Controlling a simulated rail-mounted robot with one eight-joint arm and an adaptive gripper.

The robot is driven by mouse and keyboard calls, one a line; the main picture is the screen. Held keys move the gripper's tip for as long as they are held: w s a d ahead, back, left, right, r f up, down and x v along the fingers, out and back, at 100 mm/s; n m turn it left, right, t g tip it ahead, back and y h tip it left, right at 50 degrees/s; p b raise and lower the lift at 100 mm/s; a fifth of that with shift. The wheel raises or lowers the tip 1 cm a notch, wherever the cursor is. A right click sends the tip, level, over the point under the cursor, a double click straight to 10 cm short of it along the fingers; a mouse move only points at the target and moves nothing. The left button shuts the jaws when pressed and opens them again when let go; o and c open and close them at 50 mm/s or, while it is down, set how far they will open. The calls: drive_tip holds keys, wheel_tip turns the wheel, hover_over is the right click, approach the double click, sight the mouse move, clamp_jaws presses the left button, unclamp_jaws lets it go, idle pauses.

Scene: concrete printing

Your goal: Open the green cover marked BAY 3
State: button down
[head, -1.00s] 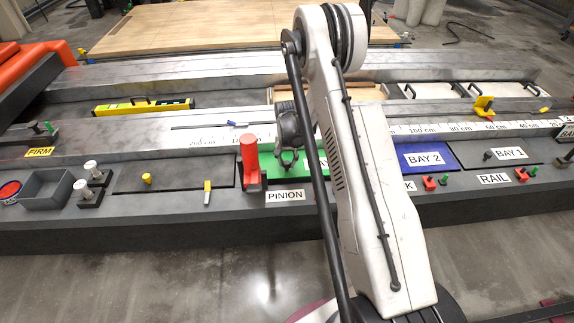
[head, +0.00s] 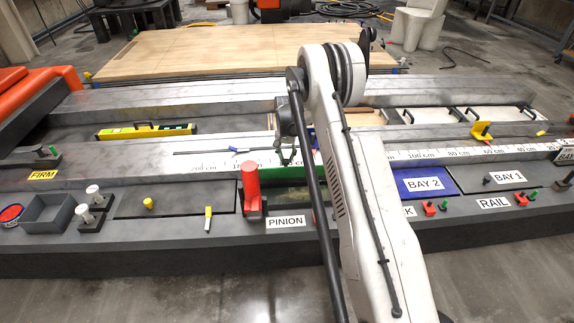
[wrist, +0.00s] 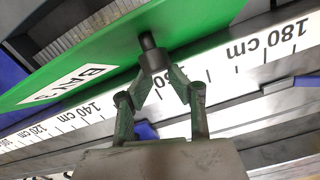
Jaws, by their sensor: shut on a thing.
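The green cover (wrist: 195,35) fills the upper wrist view, with a partly readable white BAY label (wrist: 68,85) and a dark knob (wrist: 149,42). My gripper (wrist: 152,62) is shut on that knob. In the head view the cover shows as a thin green strip (head: 290,173), with a dark area in front of it. The cover looks raised or tilted; its exact angle is unclear. My gripper (head: 287,155) is partly hidden by my arm, which also hides the bay's right part.
A red post (head: 250,188) stands close left of the bay, behind the PINION label (head: 286,222). The blue BAY 2 cover (head: 425,183) lies to the right. The ruler strip (head: 400,155) runs behind. A ridged grey part (wrist: 85,25) shows beside the cover.

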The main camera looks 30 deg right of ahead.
drive_tip(key=shift+w+r, duration=0.1)
drive_tip(key=shift+w, duration=0.65)
drive_tip(key=c, duration=2.3)
unclamp_jaws()
drive_tip(key=shift+a, duration=0.3)
drive_tip(key=shift+c, duration=0.2)
drive_tip(key=o, duration=0.3)
drive_tip(key=shift+s, duration=0.1)
drive_tip(key=o, duration=0.6)
drive_tip(key=shift+s+d, duration=0.1)
drive_tip(key=shift+d, duration=0.1)
drive_tip(key=shift+r, duration=0.1)
wheel_tip(320, 180, up, 12)
drive_tip(key=shift+f, duration=0.1)
